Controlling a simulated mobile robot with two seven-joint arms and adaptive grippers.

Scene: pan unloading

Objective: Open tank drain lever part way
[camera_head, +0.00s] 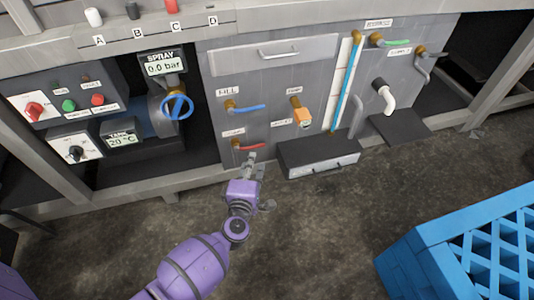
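A red lever (250,146) on a brass valve sticks out low on the grey tank panel, pointing right. A small label (234,132) above it is too small to read surely; it looks like the drain lever. My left gripper (254,163), on the purple arm, is just below and in front of the red lever, its fingers pointing at the panel. Whether the fingers touch the lever, or how far apart they are, I cannot tell. My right gripper is not in view.
A blue lever (248,107) labelled FILL sits above, and an orange valve (302,118) to the right. A dark drawer-like box (318,160) juts out at the panel's foot. A blue crate (405,262) stands at lower right. The floor between is clear.

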